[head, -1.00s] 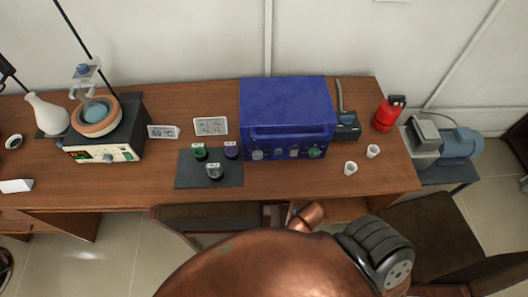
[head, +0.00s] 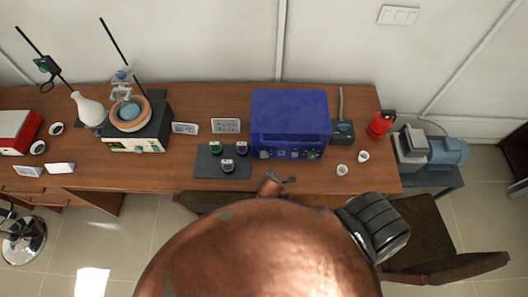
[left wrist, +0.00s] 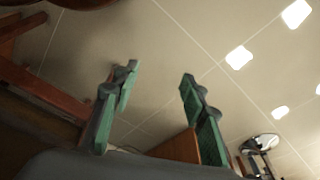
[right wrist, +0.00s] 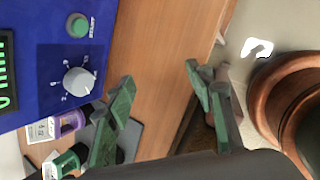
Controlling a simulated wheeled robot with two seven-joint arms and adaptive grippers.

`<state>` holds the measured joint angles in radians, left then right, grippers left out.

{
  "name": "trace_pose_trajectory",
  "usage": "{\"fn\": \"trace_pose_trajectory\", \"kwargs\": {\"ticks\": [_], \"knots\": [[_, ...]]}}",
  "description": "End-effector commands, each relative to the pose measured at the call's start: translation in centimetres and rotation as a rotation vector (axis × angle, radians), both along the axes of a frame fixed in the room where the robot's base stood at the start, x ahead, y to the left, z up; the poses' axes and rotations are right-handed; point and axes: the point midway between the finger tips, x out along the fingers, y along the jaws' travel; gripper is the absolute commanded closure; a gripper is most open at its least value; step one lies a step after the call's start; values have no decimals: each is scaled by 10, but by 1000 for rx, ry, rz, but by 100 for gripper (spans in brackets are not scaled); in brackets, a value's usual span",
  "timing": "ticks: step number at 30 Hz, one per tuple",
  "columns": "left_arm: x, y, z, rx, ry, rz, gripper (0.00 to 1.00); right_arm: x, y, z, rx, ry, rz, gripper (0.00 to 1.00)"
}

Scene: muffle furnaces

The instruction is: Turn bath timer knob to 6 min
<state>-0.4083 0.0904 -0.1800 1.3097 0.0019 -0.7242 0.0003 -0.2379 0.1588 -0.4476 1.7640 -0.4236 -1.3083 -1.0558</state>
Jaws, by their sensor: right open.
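The bath is a blue box (head: 290,105) on the table, with a row of controls along its front. In the right wrist view its blue panel (right wrist: 60,125) appears turned sideways. A pale round timer knob (right wrist: 78,82) with printed numbers sits there, beside a green START button (right wrist: 78,25). A dark display (right wrist: 6,75) with green characters, partly cut off, seems to read 0 min. My right gripper (right wrist: 158,78) is open and empty in front of the panel, apart from the knob. My left gripper (left wrist: 160,75) is open and empty above the floor.
Green, purple and grey-capped jars stand on a dark mat (head: 205,165) left of the bath. Two white cups (head: 342,170) and a red bottle (head: 381,124) stand to its right. A hotplate (head: 137,141) with a bowl is further left. A chair (head: 420,225) stands at the table's front right.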

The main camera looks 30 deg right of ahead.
Motion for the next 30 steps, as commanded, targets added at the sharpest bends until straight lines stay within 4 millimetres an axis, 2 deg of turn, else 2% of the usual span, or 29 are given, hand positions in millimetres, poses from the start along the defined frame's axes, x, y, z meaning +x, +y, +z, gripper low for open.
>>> {"fn": "trace_pose_trajectory", "kwargs": {"ticks": [1,6,9,12,17,30], "knots": [[-20,0,-5,1,19,-7,60,15,4,15,-84,28,129,51],[-81,4,-31,2,52,-24,60,56,14,36,-371,131,533,51],[-111,6,-38,3,65,-33,60,73,18,46,-511,188,709,51],[-132,9,-41,4,73,-40,60,85,21,52,-608,230,828,51],[-147,10,-43,4,78,-44,60,95,21,53,-678,261,909,51],[-148,11,-46,4,78,-42,60,128,-8,10,-682,263,914,51]]}}
